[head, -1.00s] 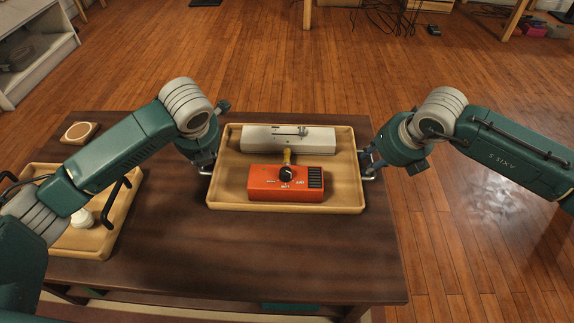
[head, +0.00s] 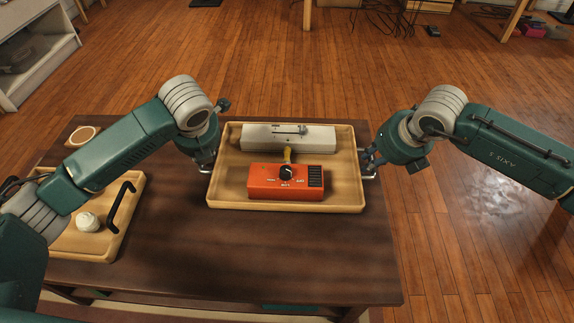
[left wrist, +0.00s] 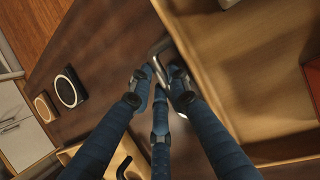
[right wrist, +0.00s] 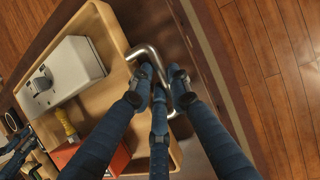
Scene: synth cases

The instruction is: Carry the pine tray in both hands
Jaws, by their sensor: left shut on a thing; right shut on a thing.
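The pine tray (head: 340,204) is a pale wooden tray with raised rims and a metal handle at each end. It looks level, over the dark table. On it sit a white box (head: 270,137) with a slider, an orange box (head: 265,182) with a black dial, and a yellow piece (head: 287,156) between them. My left gripper (head: 207,163) is shut on the left handle, which also shows in the left wrist view (left wrist: 163,47). My right gripper (head: 369,165) is shut on the right handle, seen in the right wrist view (right wrist: 146,52). The tray's underside is hidden.
A second wooden tray (head: 80,245) with a black handle and a white knob-like thing (head: 88,222) stands at the table's left, partly behind my left arm. A small wooden piece with a pale disc (head: 83,136) lies behind it. The table's (head: 250,260) front is clear.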

